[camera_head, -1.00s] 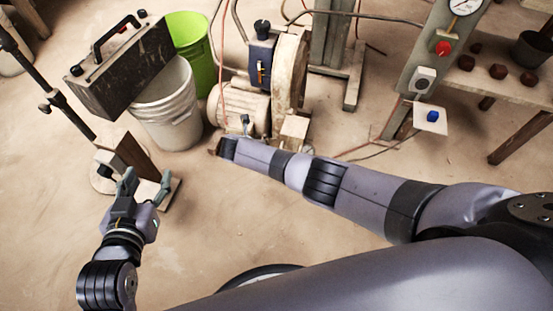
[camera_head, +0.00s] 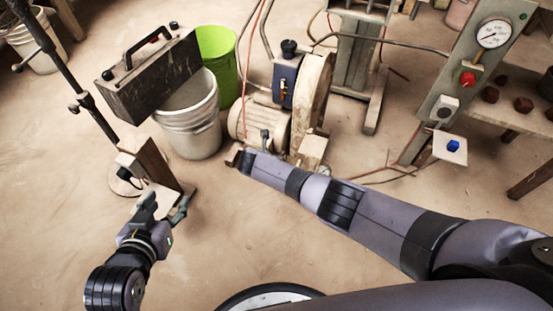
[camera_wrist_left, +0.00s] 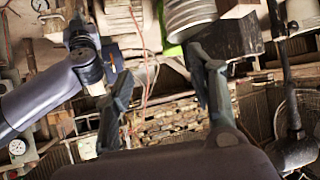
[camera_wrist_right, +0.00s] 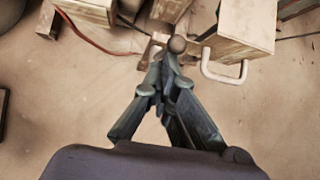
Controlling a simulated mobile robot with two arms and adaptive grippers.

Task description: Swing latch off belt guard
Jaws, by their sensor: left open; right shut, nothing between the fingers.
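The belt guard (camera_head: 313,92) is a pale, worn, rounded housing beside the motor (camera_head: 262,125). I cannot make out the latch for certain. A round brown knob (camera_wrist_right: 177,44) on a small bracket shows at my right fingertips in the right wrist view. My right gripper (camera_wrist_right: 163,68) is shut and empty, close to this knob; whether it touches I cannot tell. In the head view my right arm reaches to the machine's base and hides part of it. My left gripper (camera_head: 167,207) is open and empty, low at the left; its spread fingers show in the left wrist view (camera_wrist_left: 165,82).
A pale block (camera_wrist_right: 240,30) with a white U-shaped handle (camera_wrist_right: 225,72) stands right of my right fingers. A wooden post (camera_head: 150,162) is close to my left gripper. Buckets (camera_head: 188,122) and a dark toolbox (camera_head: 155,82) stand behind it. A gauge panel (camera_head: 470,75) is at right.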

